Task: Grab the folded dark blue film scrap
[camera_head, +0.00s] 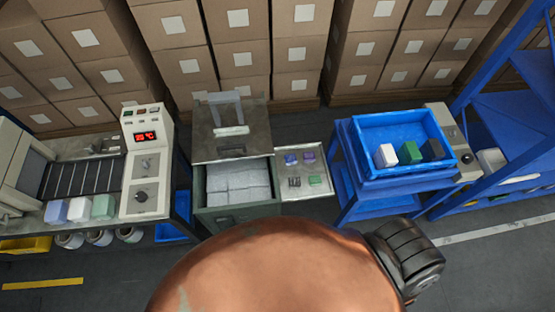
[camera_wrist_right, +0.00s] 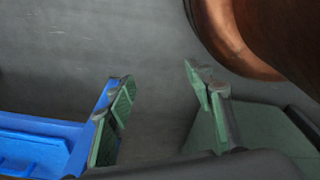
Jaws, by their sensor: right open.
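A small dark blue folded piece (camera_head: 290,159), which looks like the film scrap, lies at the upper left of a light side tray (camera_head: 290,208). A purple piece (camera_head: 308,157), a dark grey piece (camera_head: 294,182) and a green piece (camera_head: 314,181) lie near it. My right gripper (camera_wrist_right: 162,98) shows in the right wrist view with its green-padded fingers wide apart and nothing between them. My left gripper is in neither view.
Left of the tray stands a green cabinet (camera_head: 239,216) with grey blocks inside. To the right, a blue bin (camera_head: 385,122) on a blue stand holds white, green and black blocks. A control box (camera_head: 147,170) and conveyor stand at left. A copper-coloured rounded surface hides the lower middle foreground.

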